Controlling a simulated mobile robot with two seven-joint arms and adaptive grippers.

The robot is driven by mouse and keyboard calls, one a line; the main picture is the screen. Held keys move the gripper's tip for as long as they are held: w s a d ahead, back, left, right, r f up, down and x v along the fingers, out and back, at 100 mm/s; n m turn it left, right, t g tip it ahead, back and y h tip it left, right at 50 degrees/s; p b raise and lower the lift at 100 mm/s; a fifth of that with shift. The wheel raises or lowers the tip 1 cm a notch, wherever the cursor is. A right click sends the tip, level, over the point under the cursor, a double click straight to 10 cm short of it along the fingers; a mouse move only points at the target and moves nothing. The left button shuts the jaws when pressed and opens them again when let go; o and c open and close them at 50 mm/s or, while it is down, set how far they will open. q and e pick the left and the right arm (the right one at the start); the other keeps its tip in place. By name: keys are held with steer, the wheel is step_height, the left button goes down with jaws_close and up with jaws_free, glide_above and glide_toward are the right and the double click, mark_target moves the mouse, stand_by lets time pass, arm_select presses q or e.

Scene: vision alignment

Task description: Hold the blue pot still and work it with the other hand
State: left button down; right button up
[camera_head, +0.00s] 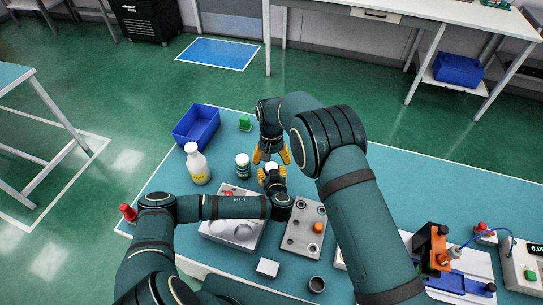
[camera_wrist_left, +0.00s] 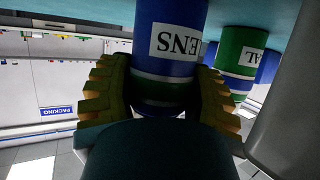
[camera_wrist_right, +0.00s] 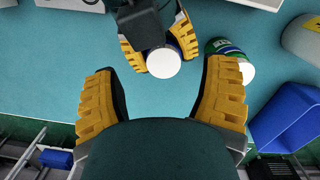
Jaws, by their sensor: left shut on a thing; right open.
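The blue pot (camera_wrist_left: 168,60) with a white label reading "LENS" stands between the yellow fingers of my left gripper (camera_wrist_left: 165,95), which is shut on it. Its white lid (camera_wrist_right: 163,63) faces up in the right wrist view and shows partly in the head view (camera_head: 271,166). My right gripper (camera_wrist_right: 160,90) is open and empty. In the head view it (camera_head: 271,155) is just beyond and above the pot, fingers pointing down. A second pot, green and blue with a white lid (camera_head: 242,165), stands to the left; it also shows in the left wrist view (camera_wrist_left: 236,50).
A white bottle (camera_head: 197,165) and a blue bin (camera_head: 196,125) stand at the left of the teal table. A grey tray with holes (camera_head: 303,228) and a white fixture block (camera_head: 235,230) lie nearer. An orange-topped device (camera_head: 430,245) stands at the right.

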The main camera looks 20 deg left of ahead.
mark_target(272, 167)
steer(key=shift+s+f+m, duration=0.2)
steer(key=shift+s+m, duration=0.1)
steer(key=shift+m, duration=0.3)
steer(key=shift+w+r+m, duration=0.1)
steer(key=shift+r+m, duration=0.05)
steer(key=shift+m, duration=0.15)
steer(key=shift+w+a+r+m+t, duration=0.2)
steer(key=shift+w+r+m+t, duration=0.2)
steer(key=shift+w+r+m, duration=0.65)
steer(key=shift+f, duration=3.85)
steer(key=shift+s, duration=0.1)
jaws_close()
steer(key=shift+n, duration=0.25)
